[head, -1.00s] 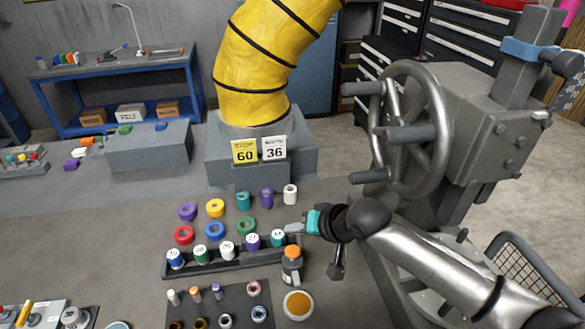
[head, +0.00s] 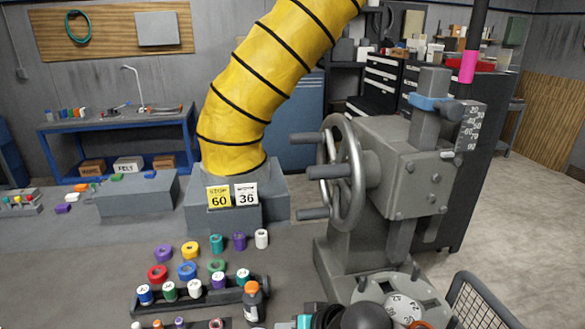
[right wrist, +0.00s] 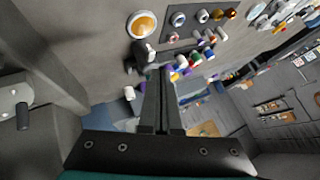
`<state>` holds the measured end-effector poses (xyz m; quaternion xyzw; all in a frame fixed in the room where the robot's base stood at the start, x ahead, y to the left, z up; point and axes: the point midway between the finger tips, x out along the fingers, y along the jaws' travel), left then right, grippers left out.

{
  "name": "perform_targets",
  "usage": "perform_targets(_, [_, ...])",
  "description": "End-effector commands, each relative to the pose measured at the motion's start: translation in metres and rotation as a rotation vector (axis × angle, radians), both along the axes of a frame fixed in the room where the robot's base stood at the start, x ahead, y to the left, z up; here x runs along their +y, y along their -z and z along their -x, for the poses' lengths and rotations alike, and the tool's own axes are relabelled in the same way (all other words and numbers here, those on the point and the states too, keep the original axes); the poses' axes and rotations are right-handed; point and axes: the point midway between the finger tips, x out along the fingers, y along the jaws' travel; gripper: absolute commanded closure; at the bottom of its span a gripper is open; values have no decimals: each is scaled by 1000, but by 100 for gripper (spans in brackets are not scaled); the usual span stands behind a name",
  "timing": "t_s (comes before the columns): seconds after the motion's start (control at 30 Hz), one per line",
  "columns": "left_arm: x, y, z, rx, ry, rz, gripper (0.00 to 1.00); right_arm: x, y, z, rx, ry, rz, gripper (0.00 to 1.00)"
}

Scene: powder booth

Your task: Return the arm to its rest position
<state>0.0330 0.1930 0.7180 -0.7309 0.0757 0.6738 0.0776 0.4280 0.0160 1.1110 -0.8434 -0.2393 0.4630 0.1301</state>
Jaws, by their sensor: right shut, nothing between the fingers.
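My right arm (head: 365,316) shows only at the bottom edge of the head view, below the handwheel machine. The teal part of my right gripper (head: 303,321) is cut by that edge, to the right of the dark bottle with the orange cap (head: 253,300). In the right wrist view my right gripper (right wrist: 162,70) has its two dark fingers together with nothing between them. The bench with its rolls and bottle lies beyond the fingertips there, and I see no contact. My left gripper is in neither current view.
The handwheel machine (head: 345,175) stands close on the right, with a round numbered dial (head: 405,300) at its base and a wire basket (head: 480,303) beside it. Coloured tape rolls (head: 188,271) and a dark rack (head: 215,297) sit on the bench. A yellow duct (head: 250,100) hangs behind.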

Motion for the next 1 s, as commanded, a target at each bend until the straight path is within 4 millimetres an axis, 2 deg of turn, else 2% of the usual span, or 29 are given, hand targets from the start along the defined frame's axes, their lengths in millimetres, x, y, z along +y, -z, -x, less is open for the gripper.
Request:
perform_targets(0.1, [14,-1,-19,-30,-3,-18,50,-2,6,28,-6,-22,34,100])
perform_targets(0.27, [8,-1,-16,-26,-5,-9,50,-21,13,64,-15,-26,114,100])
perform_targets(0.43, [-5,0,-3,-8,-6,7,50,-60,21,104,9,2,233,100])
perform_targets(0.7, [-7,0,-1,-3,0,9,50,-125,31,165,104,51,419,100])
perform_targets(0.97, [-4,0,-1,-4,-1,6,50,-174,32,218,213,83,559,100])
perform_targets(1.0, [-4,5,-2,-4,-1,6,50,-174,45,216,216,79,562,100])
